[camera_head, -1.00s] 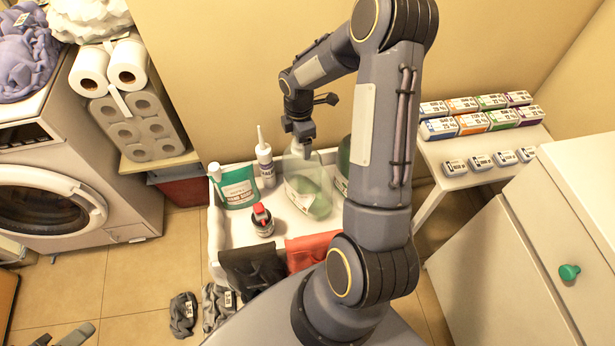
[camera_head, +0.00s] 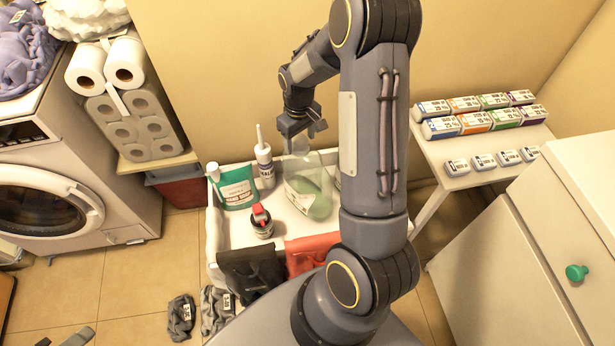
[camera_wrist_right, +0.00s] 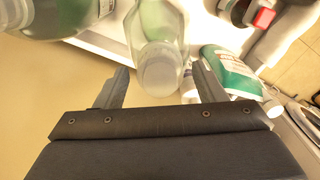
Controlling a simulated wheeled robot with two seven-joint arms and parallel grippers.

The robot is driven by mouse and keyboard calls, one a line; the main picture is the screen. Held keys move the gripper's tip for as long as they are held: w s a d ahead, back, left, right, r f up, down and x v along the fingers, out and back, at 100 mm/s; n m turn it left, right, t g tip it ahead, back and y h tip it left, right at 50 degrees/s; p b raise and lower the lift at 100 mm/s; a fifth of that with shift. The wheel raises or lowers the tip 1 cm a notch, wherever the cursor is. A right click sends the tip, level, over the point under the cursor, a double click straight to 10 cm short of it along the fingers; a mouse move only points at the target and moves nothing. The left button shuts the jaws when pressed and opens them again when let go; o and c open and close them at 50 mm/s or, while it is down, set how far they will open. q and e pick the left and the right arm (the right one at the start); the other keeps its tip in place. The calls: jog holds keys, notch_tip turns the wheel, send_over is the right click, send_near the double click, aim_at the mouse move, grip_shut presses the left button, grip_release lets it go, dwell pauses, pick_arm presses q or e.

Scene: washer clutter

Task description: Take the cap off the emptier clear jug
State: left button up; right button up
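A clear jug (camera_head: 307,188) with pale green liquid stands in the white tray in the head view. It also shows in the right wrist view (camera_wrist_right: 157,22), its whitish cap (camera_wrist_right: 158,75) toward the camera. My right gripper (camera_head: 302,138) is above this jug, open, and in the right wrist view its fingers (camera_wrist_right: 160,72) stand apart on either side of the cap, with gaps. A second clear jug (camera_wrist_right: 45,15) with darker green liquid is at the upper left there; my arm mostly hides it in the head view. Two grey tips of my left gripper (camera_head: 62,340) show at the lower left, apart and empty.
The white tray (camera_head: 228,240) also holds a green-labelled soap bottle (camera_head: 236,187), a nozzle bottle (camera_head: 264,165) and a dark red-topped bottle (camera_head: 261,222). Black (camera_head: 252,272) and red (camera_head: 308,252) cloths hang over its front. The wall (camera_head: 220,60) is close behind.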

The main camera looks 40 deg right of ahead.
jog(key=c, duration=0.9)
jog(key=shift+o, duration=0.2)
jog(key=n, duration=0.4)
jog(key=shift+n, duration=1.1)
jog(key=n+p, duration=0.1)
jog(key=n, duration=0.4)
jog(key=shift+s+r+n+p, duration=0.1)
jog(key=shift+n+p, duration=0.2)
jog(key=shift+p, duration=0.05)
jog(key=n, duration=0.3)
jog(key=shift+f+p, duration=0.2)
jog(key=shift+p, duration=0.15)
jog(key=o, duration=1.2)
